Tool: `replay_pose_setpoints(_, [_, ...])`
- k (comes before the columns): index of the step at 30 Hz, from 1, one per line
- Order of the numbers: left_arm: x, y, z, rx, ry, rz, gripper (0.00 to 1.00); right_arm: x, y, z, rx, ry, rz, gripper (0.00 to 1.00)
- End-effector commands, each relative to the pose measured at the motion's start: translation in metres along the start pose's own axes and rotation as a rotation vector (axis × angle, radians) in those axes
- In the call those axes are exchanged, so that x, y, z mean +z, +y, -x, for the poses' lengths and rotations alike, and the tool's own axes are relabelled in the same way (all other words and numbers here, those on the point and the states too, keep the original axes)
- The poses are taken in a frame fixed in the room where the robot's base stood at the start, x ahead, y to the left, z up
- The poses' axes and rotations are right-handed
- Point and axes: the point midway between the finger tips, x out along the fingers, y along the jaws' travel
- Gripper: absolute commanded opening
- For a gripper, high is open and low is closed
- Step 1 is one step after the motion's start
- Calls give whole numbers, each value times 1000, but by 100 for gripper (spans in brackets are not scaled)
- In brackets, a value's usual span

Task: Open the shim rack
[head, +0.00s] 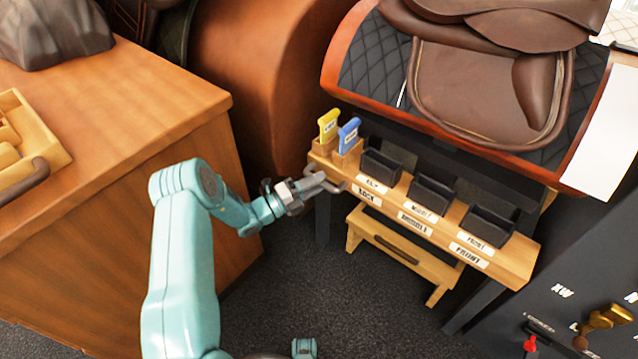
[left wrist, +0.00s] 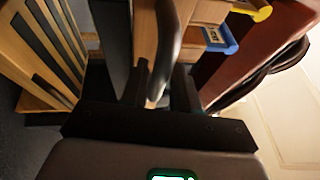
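The shim rack appears to be the wooden ledge (head: 520,262) below the saddle, with labels along its front and three black bins (head: 432,193) on top. A grey handle (head: 334,186) sticks out near its left end. My left gripper (head: 314,184) is at this handle. In the left wrist view, a dark curved handle (left wrist: 168,45) runs down between the two black fingers of my left gripper (left wrist: 160,90). The fingers stand apart, with a narrow gap seen beside the bar; firm contact is not visible.
A yellow-handled tool (head: 328,124) and a blue-handled tool (head: 349,134) stand at the rack's left end. A wooden step stool (head: 385,240) is below. A wooden cabinet (head: 120,130) is at left; a brown saddle (head: 490,85) is above. Dark floor (head: 290,280) lies free between.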

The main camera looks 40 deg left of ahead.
Motion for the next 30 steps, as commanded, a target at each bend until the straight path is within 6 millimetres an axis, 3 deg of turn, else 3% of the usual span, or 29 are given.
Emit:
replay_pose_setpoints(4, [0,0,-11,0,2,0,29,-1,1,-2,0,2,-2,0])
replay_pose_setpoints(11, [2,0,-12,1,2,0,29,-1,1,-2,0,2,-2,0])
replay_pose_setpoints(14, [3,0,-12,1,2,0,0,-1,1,-2,0,2,-2,0])
replay_pose_setpoints(20, [4,-1,-10,1,1,-1,0,-1,1,-1,0,1,-1,0])
replay_pose_setpoints(30, [-13,-12,38,6,-4,2,0,5,-11,21,-1,-13,13,0])
